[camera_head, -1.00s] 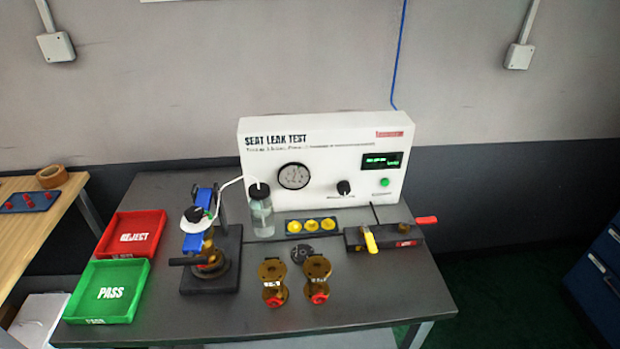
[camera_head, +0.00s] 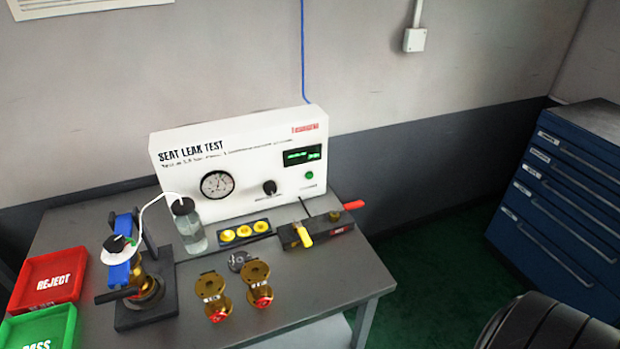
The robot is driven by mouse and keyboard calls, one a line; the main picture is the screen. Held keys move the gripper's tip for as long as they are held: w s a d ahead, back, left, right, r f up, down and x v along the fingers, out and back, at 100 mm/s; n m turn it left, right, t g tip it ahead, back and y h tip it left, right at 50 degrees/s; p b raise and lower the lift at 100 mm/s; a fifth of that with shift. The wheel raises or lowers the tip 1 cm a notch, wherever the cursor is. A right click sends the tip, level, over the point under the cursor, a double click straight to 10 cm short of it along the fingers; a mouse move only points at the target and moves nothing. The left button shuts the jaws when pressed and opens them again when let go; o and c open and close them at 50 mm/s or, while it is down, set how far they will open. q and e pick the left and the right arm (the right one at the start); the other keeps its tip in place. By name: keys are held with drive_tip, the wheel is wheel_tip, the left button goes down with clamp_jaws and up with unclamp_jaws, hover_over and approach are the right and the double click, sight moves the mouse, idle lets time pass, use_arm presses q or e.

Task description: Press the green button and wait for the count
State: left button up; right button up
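The green button (camera_head: 309,175) is a small round button at the right end of the white seat leak test box (camera_head: 240,165). It sits just below a dark display with green text (camera_head: 302,156), too small to read. A round gauge (camera_head: 217,185) and a black knob (camera_head: 270,187) are on the same front panel. Neither gripper is in view. A dark rounded shape (camera_head: 550,325) at the bottom right may be part of my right arm; I cannot tell for sure. Nothing touches the button.
On the grey table stand a blue clamp fixture (camera_head: 122,270), a water bottle (camera_head: 190,230), two brass valves (camera_head: 214,298), yellow rings (camera_head: 244,232) and a yellow-handled block (camera_head: 316,233). Red (camera_head: 48,278) and green trays (camera_head: 45,328) are left. A blue cabinet (camera_head: 560,215) stands right.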

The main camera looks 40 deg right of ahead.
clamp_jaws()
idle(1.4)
